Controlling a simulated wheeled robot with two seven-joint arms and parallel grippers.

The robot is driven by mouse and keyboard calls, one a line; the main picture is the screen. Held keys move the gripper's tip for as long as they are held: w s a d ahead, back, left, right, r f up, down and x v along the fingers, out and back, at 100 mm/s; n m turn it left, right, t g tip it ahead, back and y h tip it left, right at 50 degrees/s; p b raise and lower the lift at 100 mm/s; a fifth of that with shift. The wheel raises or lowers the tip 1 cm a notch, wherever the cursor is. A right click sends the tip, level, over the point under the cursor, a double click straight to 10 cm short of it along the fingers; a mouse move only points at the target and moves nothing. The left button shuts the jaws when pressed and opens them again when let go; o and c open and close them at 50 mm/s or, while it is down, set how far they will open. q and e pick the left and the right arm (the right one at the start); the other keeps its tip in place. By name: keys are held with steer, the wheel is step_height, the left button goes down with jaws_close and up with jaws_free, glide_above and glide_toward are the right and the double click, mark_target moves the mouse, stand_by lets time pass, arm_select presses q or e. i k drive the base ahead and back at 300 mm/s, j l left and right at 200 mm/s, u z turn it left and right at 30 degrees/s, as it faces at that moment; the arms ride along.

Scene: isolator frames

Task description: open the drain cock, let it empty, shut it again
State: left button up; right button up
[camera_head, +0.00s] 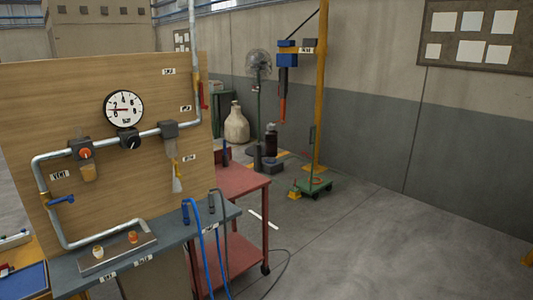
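A wooden panel (40,110) carries grey pipework (60,158) and a round white gauge (124,108). On the pipe, a dark unit with an orange knob (85,153) has an amber bowl (88,174) under it. A dark block (168,129) to the right has a pale bowl and a yellowish hanging part (177,172) below. A blue lever (61,200) sits on the left vertical pipe, and a red handle (203,95) on the right one. Neither of my grippers is in view.
A grey bench (180,237) with blue hoses (199,230) and a small manifold (117,248) stands below the panel. A red cart (245,183) is beside it. A yellow post (322,90) with a hanging tool stands behind. The floor at right is clear.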

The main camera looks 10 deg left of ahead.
mark_target(175, 163)
steer(key=i+l+u, duration=0.1)
steer(key=i+u, duration=0.2)
steer(key=i, duration=0.55)
